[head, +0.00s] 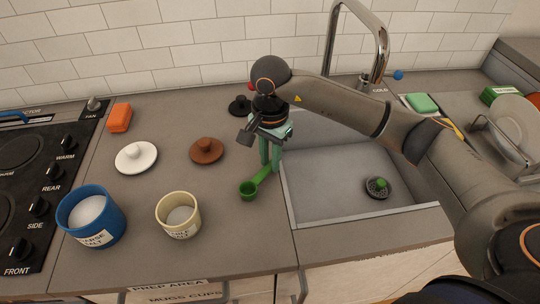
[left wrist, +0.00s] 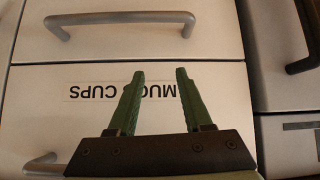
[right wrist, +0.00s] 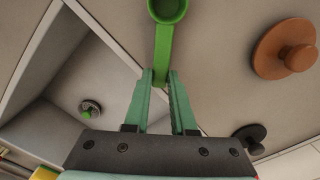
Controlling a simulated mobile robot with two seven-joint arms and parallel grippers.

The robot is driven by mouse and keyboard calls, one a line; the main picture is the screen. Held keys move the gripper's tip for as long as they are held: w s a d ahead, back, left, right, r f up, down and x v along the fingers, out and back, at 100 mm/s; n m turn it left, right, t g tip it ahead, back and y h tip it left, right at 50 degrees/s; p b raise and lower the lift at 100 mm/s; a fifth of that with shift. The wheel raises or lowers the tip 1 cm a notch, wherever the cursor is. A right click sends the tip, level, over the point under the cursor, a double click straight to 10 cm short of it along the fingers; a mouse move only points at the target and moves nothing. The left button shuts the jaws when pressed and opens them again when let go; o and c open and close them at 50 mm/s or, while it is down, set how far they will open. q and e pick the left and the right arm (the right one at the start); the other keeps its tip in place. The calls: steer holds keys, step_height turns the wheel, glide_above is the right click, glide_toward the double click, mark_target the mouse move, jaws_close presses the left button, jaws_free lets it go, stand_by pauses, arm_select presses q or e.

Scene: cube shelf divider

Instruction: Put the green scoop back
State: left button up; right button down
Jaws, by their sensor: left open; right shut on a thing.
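The green scoop (head: 249,188) is held over the counter just left of the sink, its bowl toward the cream canister. My right gripper (head: 268,168) is shut on the scoop's handle; the right wrist view shows the handle between the fingertips (right wrist: 162,78) and the round bowl (right wrist: 168,8) beyond. A blue canister (head: 91,217) and a cream canister (head: 179,215), both lidless with pale contents, stand at the front left. My left gripper (left wrist: 158,75) is open and empty in front of a drawer labelled MUGS CUPS; it does not show in the head view.
A white lid (head: 136,157), a brown lid (head: 207,150) and a black lid (head: 240,105) lie on the counter. An orange block (head: 120,117) is at the back left. The stove (head: 30,190) is at left. The sink (head: 340,185) and its tap (head: 357,40) are at right.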

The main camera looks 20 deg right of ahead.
steer(key=shift+f, duration=0.1)
steer(key=shift+f, duration=0.15)
steer(key=c, duration=0.7)
jaws_free()
steer(key=shift+c, duration=0.2)
step_height(320, 180, up, 12)
steer(key=shift+r+b, duration=0.25)
steer(key=shift+b, duration=0.15)
